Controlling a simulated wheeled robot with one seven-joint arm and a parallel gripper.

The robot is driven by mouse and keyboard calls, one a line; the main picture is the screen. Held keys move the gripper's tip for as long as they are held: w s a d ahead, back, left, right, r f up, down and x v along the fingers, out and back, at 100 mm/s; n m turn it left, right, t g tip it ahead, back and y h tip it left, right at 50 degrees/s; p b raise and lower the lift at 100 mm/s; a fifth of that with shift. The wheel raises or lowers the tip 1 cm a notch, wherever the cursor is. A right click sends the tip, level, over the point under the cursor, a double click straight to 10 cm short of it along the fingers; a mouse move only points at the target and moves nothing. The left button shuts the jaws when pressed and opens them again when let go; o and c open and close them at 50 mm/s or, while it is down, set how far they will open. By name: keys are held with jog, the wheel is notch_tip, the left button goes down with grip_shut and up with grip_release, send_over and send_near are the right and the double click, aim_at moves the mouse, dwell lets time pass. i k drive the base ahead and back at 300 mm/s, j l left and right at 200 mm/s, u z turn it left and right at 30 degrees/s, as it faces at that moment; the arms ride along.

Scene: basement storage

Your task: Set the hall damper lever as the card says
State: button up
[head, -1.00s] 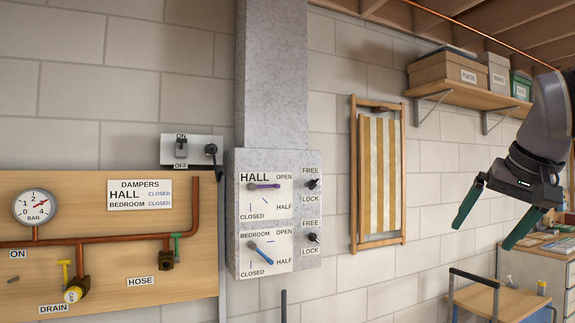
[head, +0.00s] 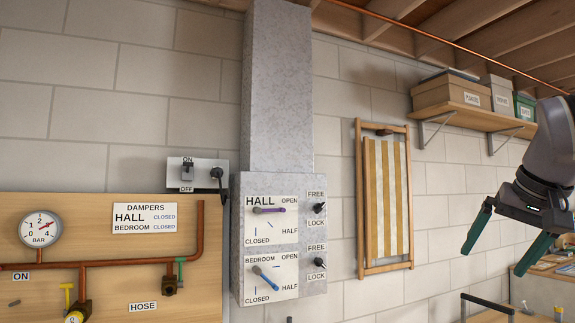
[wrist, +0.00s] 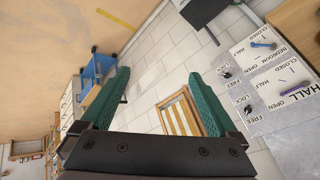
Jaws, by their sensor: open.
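The card (head: 145,217) on the wooden board reads DAMPERS, HALL CLOSED, BEDROOM CLOSED. The purple hall lever (head: 270,210) sits on the upper dial of the grey duct box (head: 238,250) and lies level, pointing at OPEN. It also shows in the wrist view (wrist: 296,90). A small black FREE/LOCK knob (head: 319,208) is beside the hall dial; its setting is too small to tell. The blue bedroom lever (head: 268,278) below slants toward HALF. My gripper (head: 494,260) is open and empty, well right of the box, in front of the wall; its fingers also show in the wrist view (wrist: 158,75).
A folded deckchair (head: 386,200) hangs between the box and my gripper. A shelf with boxes (head: 470,115) is above. Left are an ON/OFF switch (head: 188,172), a gauge (head: 40,227) and copper pipes. A bench (head: 545,290) stands lower right.

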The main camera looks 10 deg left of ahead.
aim_at(256, 210)
jog(key=i+l+u, duration=0.15)
jog(key=u, duration=1.05)
jog(key=i+l+u, duration=0.15)
jog(key=l+u, duration=0.3)
jog(key=l, duration=0.25)
jog(key=l+u, duration=0.4)
jog(key=l, duration=0.3)
jog(key=l+u, duration=0.1)
jog(key=l, duration=1.1)
